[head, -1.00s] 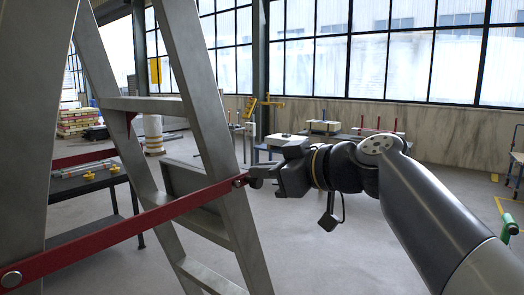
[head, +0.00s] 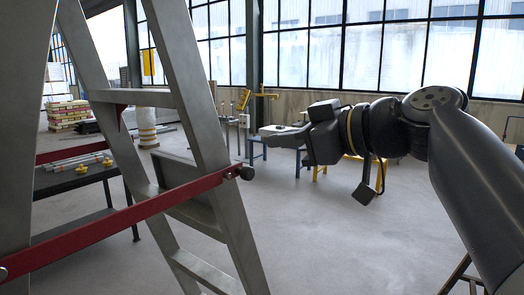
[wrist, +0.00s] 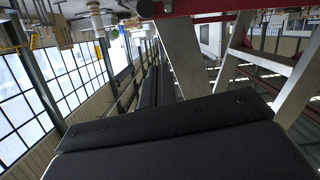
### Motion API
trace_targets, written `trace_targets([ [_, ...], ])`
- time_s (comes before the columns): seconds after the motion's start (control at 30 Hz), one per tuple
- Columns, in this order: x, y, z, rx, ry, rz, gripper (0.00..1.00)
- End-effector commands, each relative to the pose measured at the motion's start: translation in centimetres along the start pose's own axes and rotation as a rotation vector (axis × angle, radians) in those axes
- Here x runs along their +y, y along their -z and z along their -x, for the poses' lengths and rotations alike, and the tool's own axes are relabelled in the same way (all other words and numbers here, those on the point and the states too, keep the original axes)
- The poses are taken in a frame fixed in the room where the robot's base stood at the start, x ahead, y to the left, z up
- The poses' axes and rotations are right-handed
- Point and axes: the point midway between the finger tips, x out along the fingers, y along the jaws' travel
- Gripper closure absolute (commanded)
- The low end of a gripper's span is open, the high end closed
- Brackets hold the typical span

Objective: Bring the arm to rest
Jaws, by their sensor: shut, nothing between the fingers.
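My arm (head: 470,170) reaches in from the right of the head view. My gripper (head: 270,134) points left at the end of it, in the air. It is shut and empty, above and to the right of the dark knob (head: 247,173) on the ladder's red bar (head: 150,215), apart from it. In the wrist view my dark gripper (wrist: 165,125) fills the lower middle, with no object held.
The grey metal stepladder (head: 200,100) stands close on the left and also shows in the wrist view (wrist: 185,55). A dark table (head: 80,180) with rods stands behind it. Workbenches (head: 290,140) stand far back. Open floor (head: 330,240) lies below my gripper.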

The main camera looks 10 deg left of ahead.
Motion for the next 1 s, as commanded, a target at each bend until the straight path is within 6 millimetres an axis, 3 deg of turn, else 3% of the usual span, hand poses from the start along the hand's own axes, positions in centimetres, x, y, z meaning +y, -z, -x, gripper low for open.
trace_targets([
  [0.2,0.0,0.0,2.7,0.002,-0.003,0.001,1.0],
  [0.4,0.0,0.1,3.5,0.002,-0.001,0.001,1.0],
  [0.77,0.0,0.2,3.4,0.003,0.0,0.001,1.0],
  [1.0,-0.1,0.3,1.4,0.002,0.005,0.001,1.0],
])
